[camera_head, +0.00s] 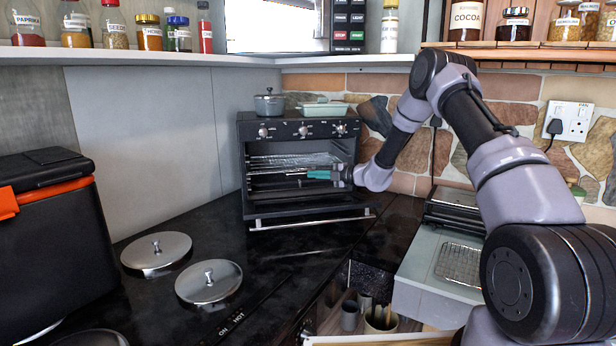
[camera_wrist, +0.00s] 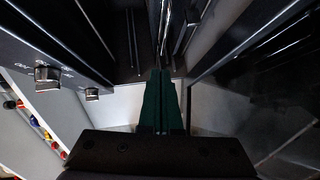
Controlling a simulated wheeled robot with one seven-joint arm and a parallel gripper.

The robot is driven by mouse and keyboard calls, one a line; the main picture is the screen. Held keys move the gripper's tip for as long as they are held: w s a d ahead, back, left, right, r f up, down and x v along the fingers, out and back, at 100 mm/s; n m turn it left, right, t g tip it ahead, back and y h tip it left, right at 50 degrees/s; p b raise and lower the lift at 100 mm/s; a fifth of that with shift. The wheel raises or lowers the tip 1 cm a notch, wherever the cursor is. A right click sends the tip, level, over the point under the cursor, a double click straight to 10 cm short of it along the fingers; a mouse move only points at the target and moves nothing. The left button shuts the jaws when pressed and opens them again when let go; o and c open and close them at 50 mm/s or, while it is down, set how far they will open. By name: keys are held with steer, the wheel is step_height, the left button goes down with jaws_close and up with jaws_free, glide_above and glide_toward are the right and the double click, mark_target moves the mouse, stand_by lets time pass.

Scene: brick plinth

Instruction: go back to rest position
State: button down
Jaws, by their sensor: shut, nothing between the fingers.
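My gripper (camera_head: 318,174) is at the mouth of a black toaster oven (camera_head: 299,129) in the corner of the counter. My arm reaches to it from the right. The oven door (camera_head: 312,219) is folded down open, and wire racks (camera_head: 290,162) show inside. In the wrist view my green fingers (camera_wrist: 164,103) are together with nothing between them. They point into the dark oven interior, with the oven's knobs (camera_wrist: 47,73) at the left. Whether the fingers touch a rack cannot be told.
A grey pot (camera_head: 269,104) and a pale green dish (camera_head: 322,108) stand on the oven. Two round metal lids (camera_head: 208,282) lie on the black counter. A black and orange box (camera_head: 48,240) is at the left. An open drawer (camera_head: 372,318) is below, and shelves with jars (camera_head: 150,38) run above.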

steer(key=v, duration=0.7)
steer(key=shift+s+d, duration=0.25)
steer(key=shift+d, duration=0.05)
steer(key=s+r+n+g+h, duration=0.4)
steer(key=s+r+n+g, duration=0.1)
steer(key=s+r+n, duration=1.6)
steer(key=s+d+r+n+t+h, duration=0.1)
steer(key=s+d+n+h, duration=0.1)
steer(key=s+d+n, duration=0.2)
steer(key=s+d+r+n+t+h, duration=0.1)
steer(key=s+d+n+h, duration=0.2)
steer(key=s+d+n, duration=0.2)
steer(key=s+d+r+n+t+h, duration=0.1)
steer(key=s+d+n, duration=0.3)
steer(key=s+n, duration=0.6)
steer(key=s+h, duration=0.1)
steer(key=s, duration=0.3)
steer(key=shift+d+r+t+h, duration=0.3)
steer(key=shift+d+r+h, duration=0.1)
steer(key=shift+s, duration=0.1)
